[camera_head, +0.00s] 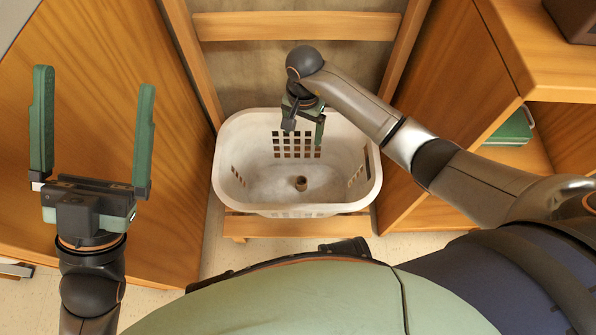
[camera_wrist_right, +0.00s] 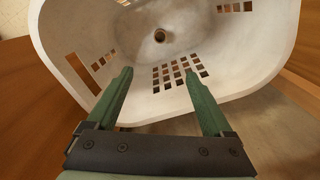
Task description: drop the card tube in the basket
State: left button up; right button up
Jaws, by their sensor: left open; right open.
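The white basket (camera_head: 240,190) stands between two wooden cabinets in the head view, and its inside fills much of the right wrist view (camera_wrist_right: 75,30). The brown card tube (camera_head: 300,184) is inside the basket on its floor, seen end-on as a small ring; it also shows in the right wrist view (camera_wrist_right: 160,36). My right gripper (camera_head: 304,128) is over the back part of the basket, open and empty, apart from the tube; its green fingers (camera_wrist_right: 158,88) point into the basket. My left gripper (camera_head: 93,125) is open and empty, left of the basket.
A wooden rack (camera_head: 298,27) stands behind the basket, with a slat below it. Wooden cabinets flank it; the right one has an open shelf (camera_head: 535,150) holding a green item (camera_head: 512,130). A dark box (camera_head: 573,18) sits on top.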

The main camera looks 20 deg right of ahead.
pick_arm(q)
jog(key=shift+m, duration=0.3)
jog(key=r+p, duration=0.2)
jog(key=r, duration=0.1)
jog(key=r+p, duration=0.2)
jog(key=shift+s+a+r, duration=0.15)
jog(key=shift+a+r, duration=0.1)
jog(key=shift+a, duration=0.1)
pick_arm(e)
notch_tip(320, 180, up, 6)
jog(key=shift+f, duration=0.1)
pick_arm(q)
jog(key=shift+f+t, duration=0.1)
jog(key=shift+t, duration=0.2)
